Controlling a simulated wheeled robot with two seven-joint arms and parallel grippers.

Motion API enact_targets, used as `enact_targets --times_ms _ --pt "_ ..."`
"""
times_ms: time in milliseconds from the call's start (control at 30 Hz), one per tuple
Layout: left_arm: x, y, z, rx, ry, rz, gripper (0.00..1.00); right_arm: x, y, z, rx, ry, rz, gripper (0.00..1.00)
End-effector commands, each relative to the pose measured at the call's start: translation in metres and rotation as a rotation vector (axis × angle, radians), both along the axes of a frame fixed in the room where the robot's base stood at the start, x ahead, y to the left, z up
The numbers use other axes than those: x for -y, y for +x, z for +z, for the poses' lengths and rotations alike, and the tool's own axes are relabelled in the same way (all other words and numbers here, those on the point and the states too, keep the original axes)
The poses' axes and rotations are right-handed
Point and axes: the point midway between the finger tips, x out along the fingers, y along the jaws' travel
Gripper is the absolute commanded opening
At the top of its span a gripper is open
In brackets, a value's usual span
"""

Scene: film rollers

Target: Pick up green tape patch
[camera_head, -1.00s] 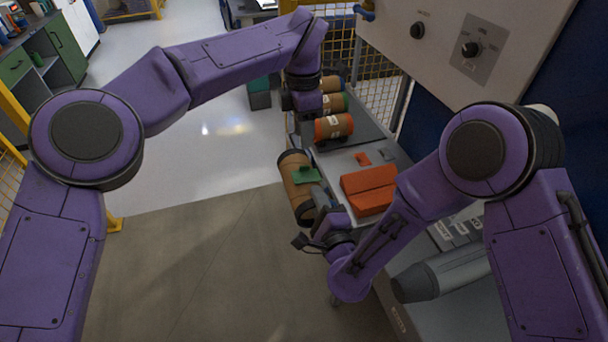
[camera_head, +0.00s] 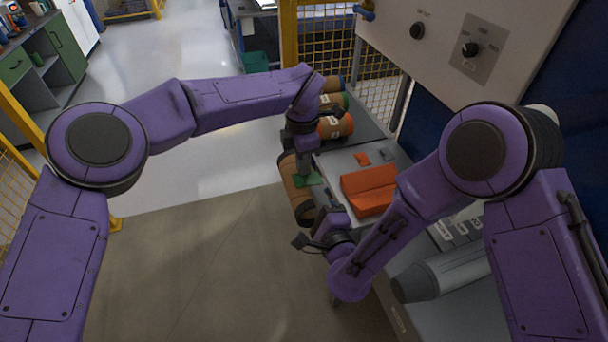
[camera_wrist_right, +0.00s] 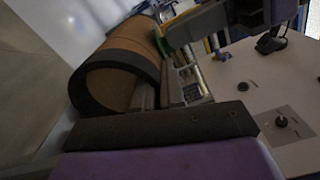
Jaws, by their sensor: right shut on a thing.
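The green tape patch (camera_head: 310,179) lies at the upper right side of a brown film roller (camera_head: 291,172) with dark end bands, at the left edge of the worktop. My left gripper (camera_head: 303,171) points down right at the patch and partly hides it and the roller. Its fingers are too small to read. My right gripper (camera_head: 322,208) is shut on the roller near its lower end; the fingers are mostly hidden. In the right wrist view, the roller's open end (camera_wrist_right: 118,82) shows close up, with a dark green piece (camera_wrist_right: 185,28) beside it.
An orange block (camera_head: 368,189) and a small orange patch (camera_head: 362,158) lie on the worktop to the right. Several rollers, one with orange ends (camera_head: 336,126), lie behind my left gripper. A grey cylinder (camera_head: 440,275) lies at the front right. A control panel (camera_head: 460,50) overhangs the back.

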Motion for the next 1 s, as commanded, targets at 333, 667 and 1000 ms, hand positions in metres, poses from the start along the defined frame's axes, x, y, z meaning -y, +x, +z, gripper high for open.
enact_targets --times_ms 333,667,1000 --pt "0.0 0.001 0.007 0.003 0.0 -0.001 0.0 0.0 0.0 0.001 0.002 0.001 -0.001 0.0" --pt "0.0 0.001 0.08 0.003 -0.001 0.0 0.0 0.0 0.0 0.0 0.001 0.001 0.0 0.0" --pt "0.0 0.0 0.113 0.002 0.001 -0.001 0.0 0.0 0.0 0.0 0.001 0.0 0.0 0.0"
